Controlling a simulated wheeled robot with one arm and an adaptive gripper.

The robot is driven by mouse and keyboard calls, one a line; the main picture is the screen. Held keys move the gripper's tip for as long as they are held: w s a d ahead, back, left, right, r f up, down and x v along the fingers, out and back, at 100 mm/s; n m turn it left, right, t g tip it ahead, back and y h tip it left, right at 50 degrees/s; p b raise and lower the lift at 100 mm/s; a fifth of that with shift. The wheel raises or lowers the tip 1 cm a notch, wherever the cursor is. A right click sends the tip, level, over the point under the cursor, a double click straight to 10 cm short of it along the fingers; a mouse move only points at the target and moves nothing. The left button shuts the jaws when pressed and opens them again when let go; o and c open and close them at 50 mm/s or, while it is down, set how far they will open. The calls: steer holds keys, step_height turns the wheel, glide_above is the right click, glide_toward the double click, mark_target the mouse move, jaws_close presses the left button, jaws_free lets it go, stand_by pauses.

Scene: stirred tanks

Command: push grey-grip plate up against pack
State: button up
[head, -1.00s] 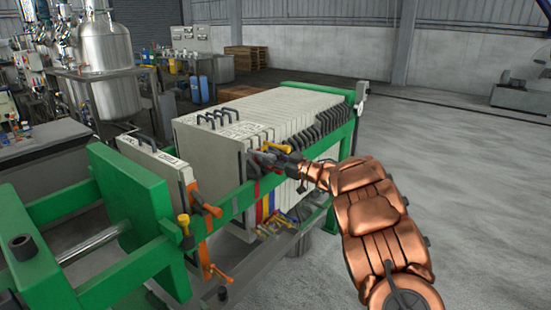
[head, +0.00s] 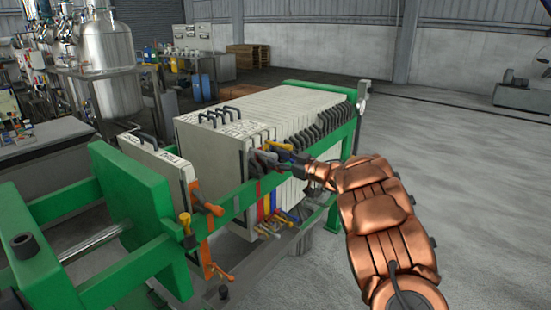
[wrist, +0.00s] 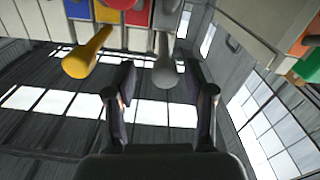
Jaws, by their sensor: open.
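The grey grip (wrist: 166,66) hangs between the two fingers of my gripper (wrist: 159,78) in the wrist view. The fingers are apart, one on each side of it; I cannot tell whether either touches it. In the head view my gripper (head: 281,163) is at the near side of the white plate stack, among the coloured grips, and mostly covers the grey grip there. The pack (head: 300,112) is the row of white plates running back to the right. The grey-grip plate's body is hard to tell from its neighbours.
A yellow grip (wrist: 88,54) is close left of my fingers in the wrist view. A separate plate with orange grips (head: 152,157) stands apart at the left, beside the green press head (head: 128,185). A green rail (head: 238,200) runs below the grips. Open floor (head: 465,190) lies right.

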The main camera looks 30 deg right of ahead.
steer(key=v, duration=1)
steer(key=shift+s, duration=0.15)
steer(key=w+d+r+m+h+p, duration=0.1)
steer(key=d+r+m+h+p, duration=0.3)
steer(key=r+h, duration=0.6)
steer(key=s+m+g+h, duration=0.3)
steer(key=s+m+h, duration=0.1)
steer(key=s+h, duration=0.1)
steer(key=s+a+f+g+y+p, duration=0.1)
steer(key=s+a+g, duration=0.4)
steer(key=s+a, duration=0.5)
steer(key=s+a+f+g+y+p, duration=0.1)
steer(key=s+a+f+g+y, duration=0.2)
steer(key=s+a, duration=0.7)
steer(key=s+a+f+g+y+p, duration=0.2)
steer(key=s+a+f+g, duration=0.4)
steer(key=s, duration=1.6)
steer(key=a, duration=0.5)
steer(key=shift+s+g+y, duration=0.35)
steer(key=shift+g+y, duration=0.05)
